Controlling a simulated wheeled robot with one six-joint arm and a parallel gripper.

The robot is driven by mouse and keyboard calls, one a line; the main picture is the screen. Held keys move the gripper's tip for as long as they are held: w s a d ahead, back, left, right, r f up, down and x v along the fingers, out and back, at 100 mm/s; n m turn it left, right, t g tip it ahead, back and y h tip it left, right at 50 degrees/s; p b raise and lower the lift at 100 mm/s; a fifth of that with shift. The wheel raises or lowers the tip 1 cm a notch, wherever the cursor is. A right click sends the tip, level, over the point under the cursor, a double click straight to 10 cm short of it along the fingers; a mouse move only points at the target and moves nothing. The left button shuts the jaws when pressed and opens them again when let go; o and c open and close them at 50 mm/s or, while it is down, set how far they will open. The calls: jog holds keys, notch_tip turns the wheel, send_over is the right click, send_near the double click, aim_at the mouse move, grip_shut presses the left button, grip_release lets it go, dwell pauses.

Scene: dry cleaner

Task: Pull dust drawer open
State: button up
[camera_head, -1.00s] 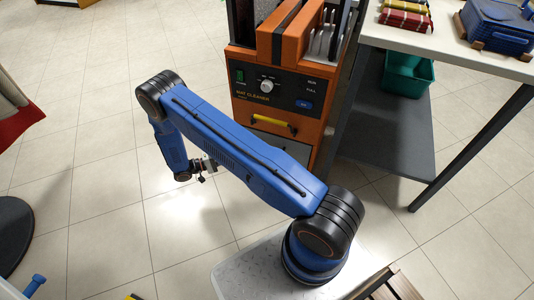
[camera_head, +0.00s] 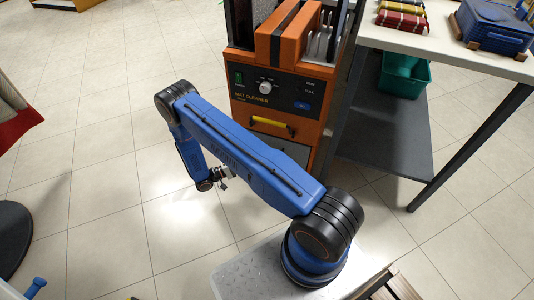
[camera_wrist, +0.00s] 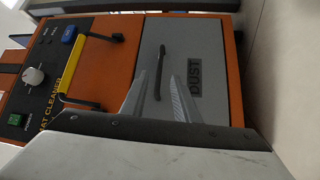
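The dust drawer (camera_wrist: 208,58) is a grey panel with a dark "DUST" label, low on the front of the orange mat cleaner. It looks shut. Its dark bar handle (camera_wrist: 161,62) shows in the middle of the wrist view. In the head view the drawer (camera_head: 292,149) is mostly hidden behind my arm. My gripper (camera_wrist: 162,76) is open and empty, with one finger on each side of the handle in the wrist picture. I cannot tell how much depth lies between the fingertips and the handle. In the head view my gripper (camera_head: 222,178) is left of the machine.
A yellow handle (camera_head: 270,124) sits above the drawer, under the control panel (camera_head: 270,89). A table (camera_head: 440,50) with a dark lower shelf (camera_head: 385,140) stands close at the right of the machine.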

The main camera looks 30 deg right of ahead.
jog(key=s+d+r, duration=0.1)
jog(key=d, duration=0.7)
jog(key=shift+d, duration=0.25)
grip_shut()
